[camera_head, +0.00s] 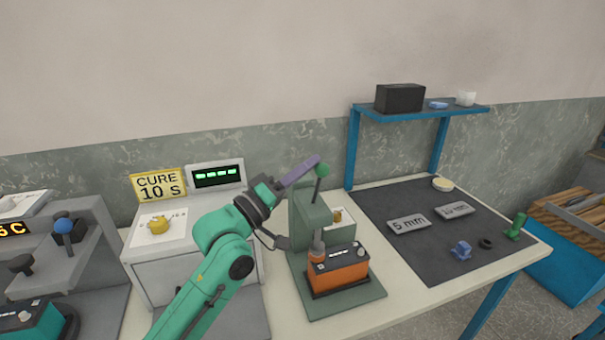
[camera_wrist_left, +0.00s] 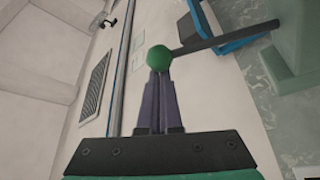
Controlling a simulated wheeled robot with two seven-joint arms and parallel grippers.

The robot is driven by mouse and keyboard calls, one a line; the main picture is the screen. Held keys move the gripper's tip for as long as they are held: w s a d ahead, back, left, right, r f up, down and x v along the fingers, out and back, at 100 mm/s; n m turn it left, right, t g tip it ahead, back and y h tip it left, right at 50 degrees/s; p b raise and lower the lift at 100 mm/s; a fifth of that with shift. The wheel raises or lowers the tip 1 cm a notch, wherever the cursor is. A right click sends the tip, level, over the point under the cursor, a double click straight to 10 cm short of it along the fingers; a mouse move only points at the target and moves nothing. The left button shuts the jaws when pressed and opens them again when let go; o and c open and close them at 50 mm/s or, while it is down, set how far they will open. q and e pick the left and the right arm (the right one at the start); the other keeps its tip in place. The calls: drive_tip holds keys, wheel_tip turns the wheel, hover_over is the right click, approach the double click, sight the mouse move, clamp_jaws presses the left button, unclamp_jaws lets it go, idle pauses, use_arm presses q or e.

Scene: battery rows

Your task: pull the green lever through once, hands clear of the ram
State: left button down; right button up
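The green press (camera_head: 308,212) stands on a green base plate, its dark lever rod leaning up to a green ball knob (camera_head: 322,170). My left gripper (camera_head: 316,161) is at the knob, with its purple fingers together. In the left wrist view the knob (camera_wrist_left: 159,58) sits right at the fingertips; the fingers do not straddle it, and I cannot tell whether they touch it. The ram (camera_head: 317,245) is above the left end of an orange battery (camera_head: 340,271) with a black top, on the base plate. My right gripper is out of view.
A white cure station (camera_head: 160,228) with a yellow sign (camera_head: 158,184) stands left. A dark mat (camera_head: 440,268) at right carries grey plates (camera_head: 408,225) and small parts. A blue shelf (camera_head: 425,112) stands behind it. The bench front right of the press is clear.

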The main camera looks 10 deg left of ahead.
use_arm(q)
drive_tip(key=shift+s+d+f+m+h+b, duration=0.2)
drive_tip(key=shift+s+d+m+h+b, duration=0.1)
drive_tip(key=shift+m+h+b, duration=0.15)
drive_tip(key=shift+s+d+f+m+h+b, duration=0.15)
drive_tip(key=shift+s+m+h+b, duration=0.15)
drive_tip(key=shift+m, duration=0.25)
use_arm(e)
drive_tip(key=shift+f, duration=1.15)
